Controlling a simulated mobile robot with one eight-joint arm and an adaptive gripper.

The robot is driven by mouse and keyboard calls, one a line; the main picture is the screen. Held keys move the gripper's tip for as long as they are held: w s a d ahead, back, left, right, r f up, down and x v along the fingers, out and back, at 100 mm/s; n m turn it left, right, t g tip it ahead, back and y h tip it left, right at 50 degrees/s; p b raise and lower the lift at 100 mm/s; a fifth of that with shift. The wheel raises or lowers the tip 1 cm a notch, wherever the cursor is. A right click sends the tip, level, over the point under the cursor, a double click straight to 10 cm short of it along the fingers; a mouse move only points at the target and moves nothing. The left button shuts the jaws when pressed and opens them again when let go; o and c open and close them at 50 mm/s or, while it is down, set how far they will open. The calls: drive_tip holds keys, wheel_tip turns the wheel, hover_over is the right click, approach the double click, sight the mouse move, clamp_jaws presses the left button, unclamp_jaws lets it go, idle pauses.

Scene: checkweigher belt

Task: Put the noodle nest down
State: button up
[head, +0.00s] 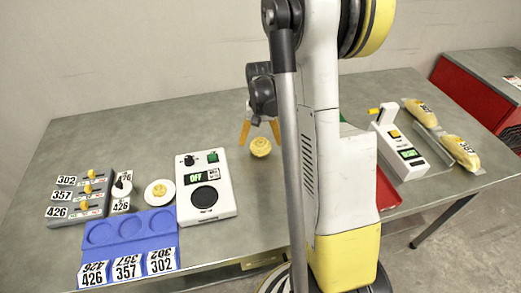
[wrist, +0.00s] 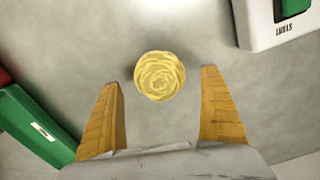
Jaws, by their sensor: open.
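The noodle nest (head: 260,147) is a round, coiled, pale yellow bundle resting on the grey table, right of the white scale device. In the wrist view the noodle nest (wrist: 160,76) lies just ahead of the space between my fingers, with a clear gap on both sides. My gripper (head: 261,133) has yellow-orange fingers spread apart; the gripper also shows in the wrist view (wrist: 163,107), open and empty. The arm hides part of the table to the right of the nest in the head view.
The white scale device (head: 223,192) reads OFF. Left of it are a small white dish (head: 160,192) holding a yellow piece, a blue three-well tray (head: 108,246) and a grey knob panel (head: 63,212). Right of my arm stands a white device (head: 401,150) beside yellow packages (head: 461,151).

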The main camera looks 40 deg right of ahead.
wheel_tip(320, 180, down, 2)
drive_tip(key=shift+f, duration=0.15)
drive_tip(key=c, duration=1.5)
drive_tip(key=shift+o, duration=0.2)
drive_tip(key=shift+r, duration=0.7)
drive_tip(key=r, duration=0.1)
drive_tip(key=r+p, duration=0.2)
drive_tip(key=r, duration=0.1)
drive_tip(key=shift+s+d, duration=0.35)
drive_tip(key=shift+s, duration=0.05)
drive_tip(key=s+d+r+p, duration=0.4)
drive_tip(key=s+d+r, duration=0.2)
drive_tip(key=s+d, duration=0.15)
drive_tip(key=n+b, duration=0.1)
drive_tip(key=n, duration=0.3)
approach(264, 141)
drive_tip(key=a+f, duration=0.4)
drive_tip(key=a, duration=0.4)
drive_tip(key=a+n, duration=0.1)
drive_tip(key=a, duration=0.4)
drive_tip(key=w+a+f+n, duration=0.1)
drive_tip(key=a, duration=0.5)
drive_tip(key=a+n, duration=0.1)
drive_tip(key=a, duration=0.4)
drive_tip(key=shift+w+a+f+n, duration=0.15)
drive_tip(key=shift+w+a+n, duration=0.1)
drive_tip(key=shift+n, duration=0.15)
